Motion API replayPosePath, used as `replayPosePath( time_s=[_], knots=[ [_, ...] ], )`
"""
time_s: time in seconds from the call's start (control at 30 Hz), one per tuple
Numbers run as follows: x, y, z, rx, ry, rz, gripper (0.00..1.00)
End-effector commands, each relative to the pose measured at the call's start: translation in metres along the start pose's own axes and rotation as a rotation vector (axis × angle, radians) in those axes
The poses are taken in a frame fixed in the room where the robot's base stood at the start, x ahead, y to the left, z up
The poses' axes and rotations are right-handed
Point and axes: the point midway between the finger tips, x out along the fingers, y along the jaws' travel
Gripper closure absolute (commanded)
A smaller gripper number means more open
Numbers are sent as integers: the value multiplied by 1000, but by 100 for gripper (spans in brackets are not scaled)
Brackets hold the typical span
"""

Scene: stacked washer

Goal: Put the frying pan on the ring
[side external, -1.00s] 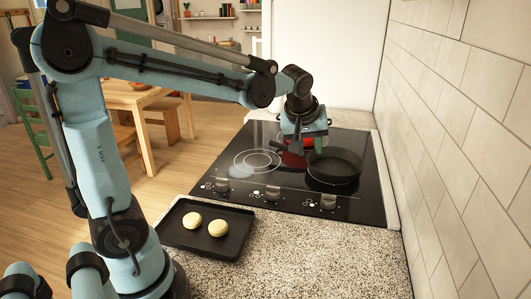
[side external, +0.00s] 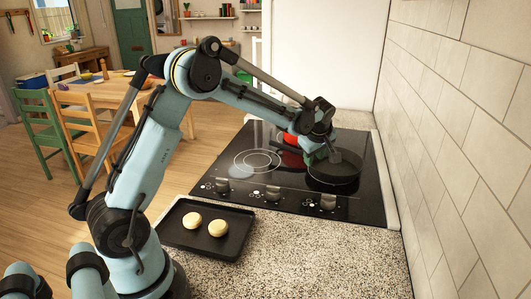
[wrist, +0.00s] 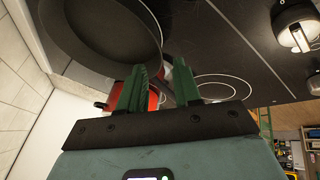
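The frying pan (side external: 345,176) is dark and round and sits on the right side of the black hob. It fills the upper left of the wrist view (wrist: 100,25). A pale printed ring (side external: 257,160) lies on the hob to its left; ring lines also show in the wrist view (wrist: 222,78). My gripper (side external: 322,160) is low at the pan's left rear edge. In the wrist view its green fingers (wrist: 160,70) stand apart beside the pan's rim, with nothing clearly held between them.
A red pot (side external: 290,138) stands behind my gripper, and its red side (wrist: 152,101) shows behind the fingers. Knobs (side external: 272,193) line the hob's front. A black tray (side external: 195,240) with two pale round pieces lies in front. A tiled wall (side external: 460,110) bounds the right.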

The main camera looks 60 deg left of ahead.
Motion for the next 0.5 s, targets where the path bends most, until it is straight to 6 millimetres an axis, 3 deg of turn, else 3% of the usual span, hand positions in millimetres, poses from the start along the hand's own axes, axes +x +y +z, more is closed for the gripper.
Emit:
replayPosePath(
  time_s=[0.27,0.5],
  knots=[
    [17,0,-1,-1,0,0,67],
    [48,3,-4,0,0,0,67]
  ],
)
